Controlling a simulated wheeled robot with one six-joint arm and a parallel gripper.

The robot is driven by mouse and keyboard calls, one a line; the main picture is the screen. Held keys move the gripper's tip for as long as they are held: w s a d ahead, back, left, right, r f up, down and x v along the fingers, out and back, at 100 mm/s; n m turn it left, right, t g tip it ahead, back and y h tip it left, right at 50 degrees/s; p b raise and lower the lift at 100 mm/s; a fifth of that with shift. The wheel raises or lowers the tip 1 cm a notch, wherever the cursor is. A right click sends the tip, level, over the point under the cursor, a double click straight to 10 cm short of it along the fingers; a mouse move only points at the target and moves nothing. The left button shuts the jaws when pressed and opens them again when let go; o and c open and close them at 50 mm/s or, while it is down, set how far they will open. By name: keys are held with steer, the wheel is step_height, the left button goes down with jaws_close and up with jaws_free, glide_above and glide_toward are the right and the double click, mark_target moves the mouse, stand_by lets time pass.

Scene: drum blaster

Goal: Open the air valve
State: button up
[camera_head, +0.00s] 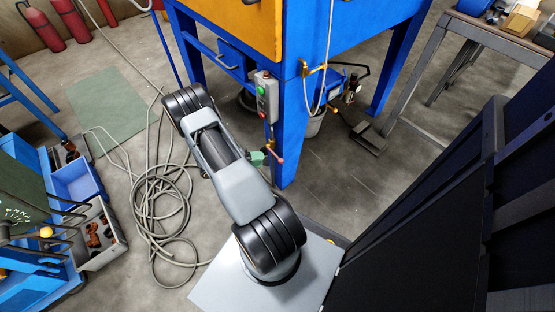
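A thin lever with a pinkish-red end (279,158) shows beside the front blue leg of the blue cabinet, low down. A small green part (257,157) is next to it, partly behind my arm. I cannot tell for sure whether these belong to the air valve, or whether it is open or closed. A brass-coloured fitting (314,68) with a pale hose sits higher on the same leg. My arm rises from its base and bends at the elbow left of the leg. My gripper is not visible; the arm links hide that area.
The blue cabinet (345,45) stands ahead, with a grey button box (266,97) on its front. A coiled grey hose (163,197) lies on the floor at left.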

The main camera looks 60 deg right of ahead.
mark_target(277, 157)
steer(key=b+x, duration=0.2)
steer(key=x, duration=0.6)
steer(key=shift+s, duration=0.1)
steer(key=shift+c, duration=0.5)
jaws_close()
